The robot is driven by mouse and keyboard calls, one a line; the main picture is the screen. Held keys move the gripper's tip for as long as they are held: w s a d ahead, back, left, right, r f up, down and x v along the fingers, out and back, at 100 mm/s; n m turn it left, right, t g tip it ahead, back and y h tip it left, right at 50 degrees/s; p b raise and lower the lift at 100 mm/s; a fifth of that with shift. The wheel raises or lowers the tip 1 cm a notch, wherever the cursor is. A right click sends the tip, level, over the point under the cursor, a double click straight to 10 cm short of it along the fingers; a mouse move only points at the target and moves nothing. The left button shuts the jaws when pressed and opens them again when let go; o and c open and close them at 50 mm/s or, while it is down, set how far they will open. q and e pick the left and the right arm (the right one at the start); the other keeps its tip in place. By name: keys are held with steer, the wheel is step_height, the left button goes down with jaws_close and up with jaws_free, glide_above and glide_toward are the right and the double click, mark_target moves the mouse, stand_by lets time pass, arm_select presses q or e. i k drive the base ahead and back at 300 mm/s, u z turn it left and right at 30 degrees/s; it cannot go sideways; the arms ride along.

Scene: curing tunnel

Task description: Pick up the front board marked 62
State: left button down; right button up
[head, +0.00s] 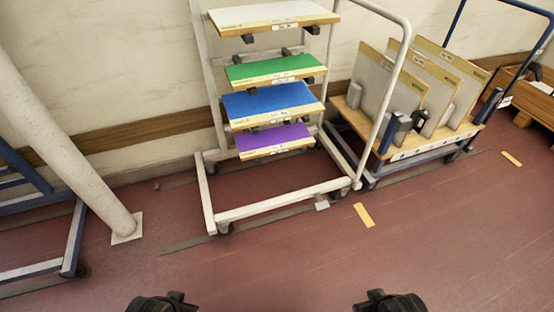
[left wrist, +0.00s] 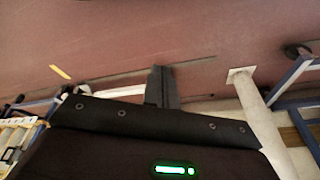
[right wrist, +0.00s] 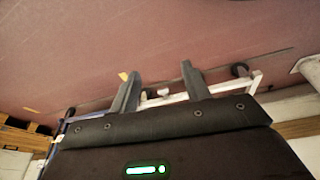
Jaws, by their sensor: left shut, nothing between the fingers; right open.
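Several boards stand upright on a wooden-decked cart (head: 400,152) at the right of the head view. The front board (head: 385,85) is grey-white with a tan edge along its top; its marking is too small to read. A second board (head: 432,78) and a third board (head: 462,62) stand behind it. Grey blocks on the deck stand against the boards' lower parts. My left gripper (left wrist: 162,78) is shut and empty in the left wrist view. My right gripper (right wrist: 160,70) is open and empty in the right wrist view. Both are well away from the boards.
A white rack (head: 285,205) holds white, green, blue and purple panels (head: 275,140) left of the cart; its upright rail stands close to the front board. A white pillar (head: 70,140) and blue frame (head: 70,235) are at left. The red floor (head: 290,265) in front is clear.

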mark_target(285, 137)
steer(key=u, duration=0.95)
steer(key=i, duration=1.3)
steer(key=z, duration=0.3)
